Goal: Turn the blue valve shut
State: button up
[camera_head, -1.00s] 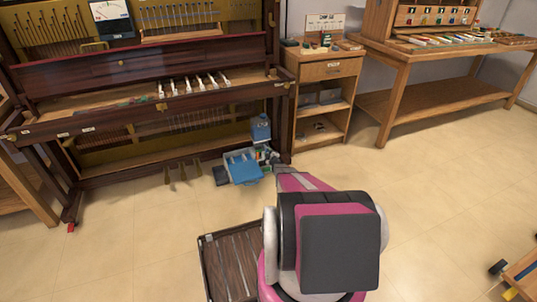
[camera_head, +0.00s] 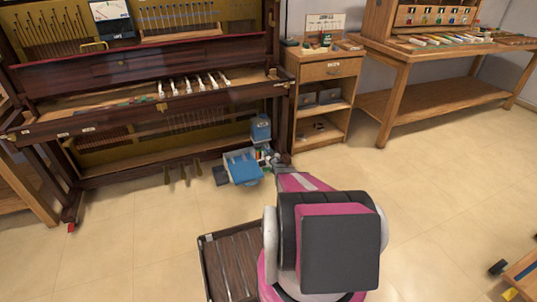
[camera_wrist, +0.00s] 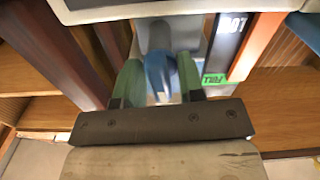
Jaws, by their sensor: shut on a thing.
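The blue valve (camera_wrist: 160,75) shows in the wrist view as a blue handle in front of a grey, rounded body. My gripper (camera_wrist: 159,82) has one green finger on each side of the blue handle and is shut on it. The far end of the handle and its turn angle are hard to make out. In the head view my pink and black arm reaches toward the blue unit at the piano's lower right, and the valve cannot be clearly told apart there.
The open upright piano (camera_head: 150,75) stands at the left. A blue case (camera_head: 243,167) lies on the floor at its lower right, below a blue tank (camera_head: 261,128). A wooden cabinet (camera_head: 327,69) stands close on the right. In the wrist view a dark panel (camera_wrist: 225,45) and green label (camera_wrist: 214,79) are near the right finger.

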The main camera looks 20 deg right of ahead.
jog(key=shift+m, duration=0.5)
jog(key=o, duration=0.6)
jog(key=s, duration=1)
jog(key=shift+s+d, duration=0.15)
jog(key=shift+s, duration=0.25)
jog(key=shift+r, duration=0.1)
